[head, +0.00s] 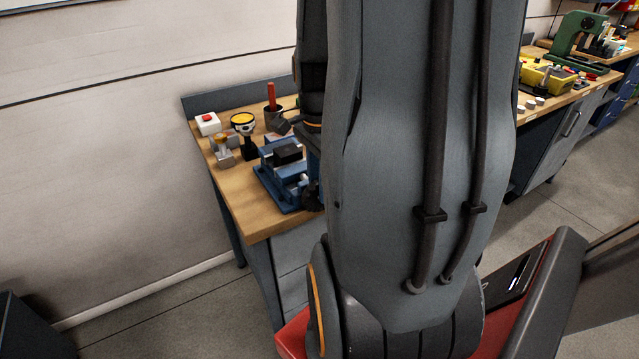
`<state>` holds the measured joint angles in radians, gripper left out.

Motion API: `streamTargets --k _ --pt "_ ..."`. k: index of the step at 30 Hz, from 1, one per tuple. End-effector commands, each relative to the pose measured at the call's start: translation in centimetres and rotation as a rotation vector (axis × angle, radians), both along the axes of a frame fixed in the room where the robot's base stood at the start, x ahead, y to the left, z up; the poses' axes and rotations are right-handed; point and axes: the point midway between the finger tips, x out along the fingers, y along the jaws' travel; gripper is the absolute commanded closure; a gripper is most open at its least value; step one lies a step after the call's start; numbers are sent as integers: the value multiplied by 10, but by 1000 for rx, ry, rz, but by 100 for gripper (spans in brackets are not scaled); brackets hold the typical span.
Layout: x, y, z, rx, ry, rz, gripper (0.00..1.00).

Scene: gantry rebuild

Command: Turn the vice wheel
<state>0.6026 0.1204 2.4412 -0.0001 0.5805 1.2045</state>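The blue vice (272,184) stands on the left wooden workbench, near its front edge, with a dark block (288,152) between or on its jaws. A dark rounded part (312,195) shows at the vice's right side, right beside my arm; it may be the vice wheel, but I cannot tell for sure. My own large grey arm fills the middle of the head view and covers the area to the right of the vice. My gripper cannot be made out; it is hidden behind the arm or out of view.
On the left workbench (240,200) stand a white box with a red button (207,123), a yellow-topped dark device (244,130), a small grey-and-orange item (223,150) and a dark cup with a red handle (271,105). A second bench at right holds a green press (575,40) and a yellow box (546,76).

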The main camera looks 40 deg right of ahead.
Motion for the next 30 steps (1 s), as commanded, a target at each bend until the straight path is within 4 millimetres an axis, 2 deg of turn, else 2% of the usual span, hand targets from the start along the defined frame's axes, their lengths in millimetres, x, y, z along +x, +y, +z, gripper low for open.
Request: streamTargets --k 10,14,15,23,30 --pt "0 0 -3 0 0 0 75" --pt "0 0 -3 0 0 0 97" --pt "0 0 -3 0 0 0 100" --pt "1 1 -4 -19 3 3 100" --pt "3 4 -5 -110 22 6 100"
